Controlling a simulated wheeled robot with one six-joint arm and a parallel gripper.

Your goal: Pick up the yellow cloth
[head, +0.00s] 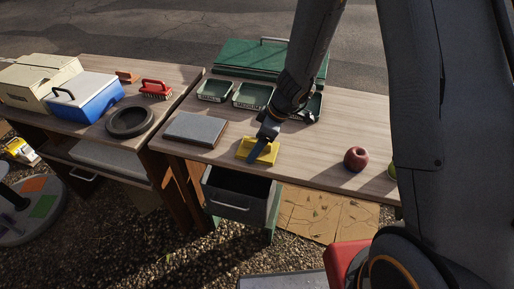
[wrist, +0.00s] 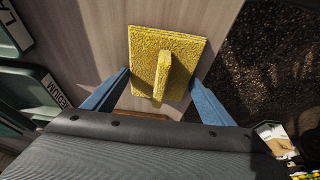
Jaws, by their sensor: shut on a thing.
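The yellow cloth (head: 267,151) is a rough, flat square at the front edge of the right-hand table. In the wrist view the yellow cloth (wrist: 144,58) has a raised ridge along its middle. My gripper (head: 258,150) is down at the cloth from above. In the wrist view my gripper (wrist: 160,80) has one blue finger on each side of the cloth, and it is shut on it. The cloth appears to be on or very close to the tabletop; I cannot tell if there is a gap.
A grey slab (head: 196,128) lies left of the cloth. Dark green trays (head: 252,96) and a green case (head: 262,58) stand behind. A red apple (head: 356,159) is to the right. The tabletop between cloth and apple is clear.

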